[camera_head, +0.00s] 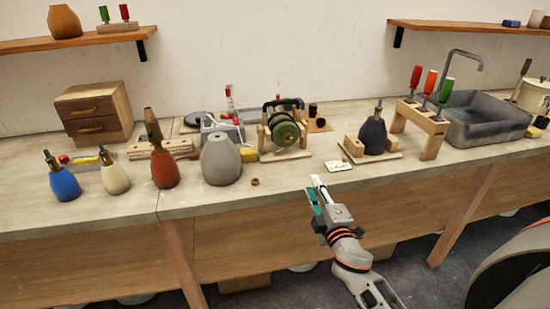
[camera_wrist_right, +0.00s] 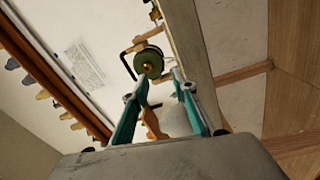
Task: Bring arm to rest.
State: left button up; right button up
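My right gripper (camera_head: 318,188) is in front of the workbench's front edge, with its arm coming up from the lower right in the head view. In the right wrist view its two teal fingers (camera_wrist_right: 158,76) stand apart with nothing between their tips. The workbench (camera_head: 290,190) lies beyond the gripper. A dark lamp base (camera_head: 374,135) stands in a wooden holder (camera_head: 391,157) to the gripper's upper right. A green cable spool (camera_head: 285,134) on a stand is behind the gripper; it also shows in the right wrist view (camera_wrist_right: 147,60). My left gripper is not in view.
Blue (camera_head: 64,184), cream (camera_head: 115,178), red-brown (camera_head: 164,170) and grey (camera_head: 220,160) lamp bases stand on the left part of the bench. A wooden screwdriver rack (camera_head: 432,127) and a grey sink (camera_head: 485,120) are at the right. Floor shows below the bench.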

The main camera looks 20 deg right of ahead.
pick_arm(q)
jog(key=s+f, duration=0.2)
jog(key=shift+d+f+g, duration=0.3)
pick_arm(e)
jog(key=s+a+f+m+g+y, duration=0.3)
jog(key=s+a+f, duration=0.6)
jog(key=s+f, duration=0.3)
jog(key=s+a+f+m+g+y, duration=0.3)
jog(key=s+a+f+m, duration=0.3)
jog(key=s+a+f, duration=0.3)
jog(key=s+f+g, duration=0.1)
jog(key=s+f, duration=0.2)
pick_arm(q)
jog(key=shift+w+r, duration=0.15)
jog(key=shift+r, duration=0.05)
pick_arm(e)
jog(key=shift+a, duration=0.1)
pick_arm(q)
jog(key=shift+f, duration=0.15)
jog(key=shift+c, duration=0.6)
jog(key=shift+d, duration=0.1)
